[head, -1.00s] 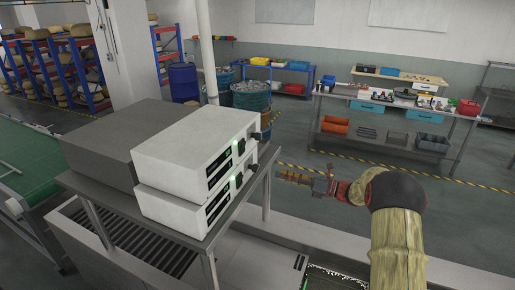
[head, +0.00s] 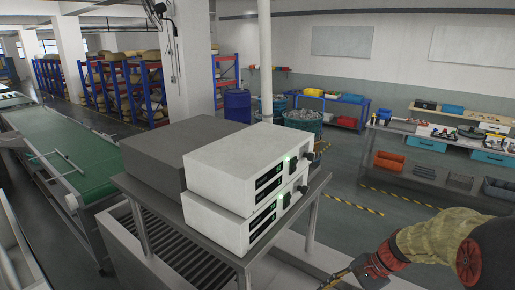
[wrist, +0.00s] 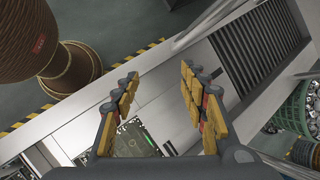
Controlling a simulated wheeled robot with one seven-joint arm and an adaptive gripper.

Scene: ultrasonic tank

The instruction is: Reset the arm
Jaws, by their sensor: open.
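My gripper (wrist: 158,82) is open in the wrist view, with its yellow-padded fingers spread apart and nothing between them. Beyond the fingers lies the pale metal top of the tank unit (wrist: 165,70), with a greenish opening (wrist: 135,142) partly hidden by the left finger. In the head view my gripper (head: 338,284) is at the bottom edge, partly cut off, right of the metal stand, at the end of my arm entering from the right. Its fingers are hard to make out there.
Two stacked white control boxes (head: 240,165) and a dark grey box (head: 172,150) sit on a metal stand (head: 150,187). A green conveyor (head: 80,160) runs at left. Open floor lies between stand and workbench.

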